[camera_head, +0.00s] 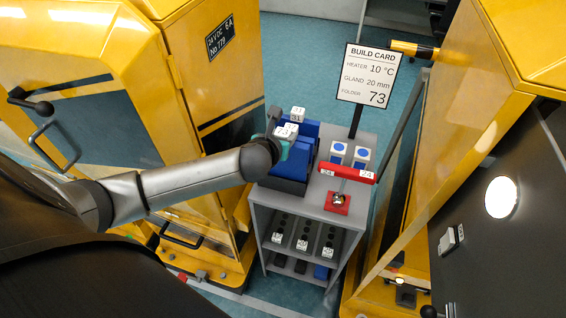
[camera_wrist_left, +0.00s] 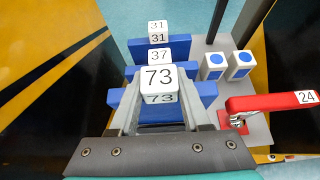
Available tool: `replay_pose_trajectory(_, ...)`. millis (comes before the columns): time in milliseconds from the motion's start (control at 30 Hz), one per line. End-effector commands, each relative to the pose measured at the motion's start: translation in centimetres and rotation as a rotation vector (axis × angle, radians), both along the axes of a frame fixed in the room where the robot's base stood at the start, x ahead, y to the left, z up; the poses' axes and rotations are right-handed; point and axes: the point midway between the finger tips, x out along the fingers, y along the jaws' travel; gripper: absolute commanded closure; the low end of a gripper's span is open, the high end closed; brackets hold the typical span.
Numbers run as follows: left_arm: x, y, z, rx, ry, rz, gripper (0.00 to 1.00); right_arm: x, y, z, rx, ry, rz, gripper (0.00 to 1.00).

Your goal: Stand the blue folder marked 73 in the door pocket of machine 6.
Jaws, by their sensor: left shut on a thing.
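The blue folder marked 73 (camera_wrist_left: 158,76) has a white tab and stands front-most in a row of blue folders in the left wrist view. My left gripper (camera_wrist_left: 160,112) is shut on it just below the tab. In the head view my left gripper (camera_head: 279,147) is over the dark rack (camera_head: 283,184) on the grey trolley, partly hiding the folders. Folders 37 (camera_wrist_left: 160,57) and 31 (camera_wrist_left: 158,38) stand behind 73. I cannot make out a door pocket or a machine marked 6. My right gripper does not show.
Yellow cabinets stand left (camera_head: 200,70) and right (camera_head: 440,170) of the grey trolley (camera_head: 330,208). The trolley bears a build card (camera_head: 369,75) reading folder 73, a red handle marked 24 (camera_head: 347,173) and two blue-dotted white blocks (camera_head: 338,149). Black labelled items (camera_head: 303,235) fill its shelf.

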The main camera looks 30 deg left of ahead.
Motion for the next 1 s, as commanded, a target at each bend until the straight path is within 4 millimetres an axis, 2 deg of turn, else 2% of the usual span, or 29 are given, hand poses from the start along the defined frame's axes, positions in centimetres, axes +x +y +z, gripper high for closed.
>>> replay_pose_trajectory(33,0.1,0.0,1.0,0.002,-0.003,-0.001,1.00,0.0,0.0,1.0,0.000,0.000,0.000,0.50)
replay_pose_trajectory(533,0.1,0.0,5.2,0.001,-0.002,-0.001,1.00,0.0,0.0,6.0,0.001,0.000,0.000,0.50)
replay_pose_trajectory(767,0.1,0.0,6.9,0.001,-0.004,-0.001,1.00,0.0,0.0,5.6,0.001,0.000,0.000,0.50)
replay_pose_trajectory(1000,0.0,0.0,7.0,0.002,-0.002,0.000,1.00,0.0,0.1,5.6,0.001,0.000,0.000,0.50)
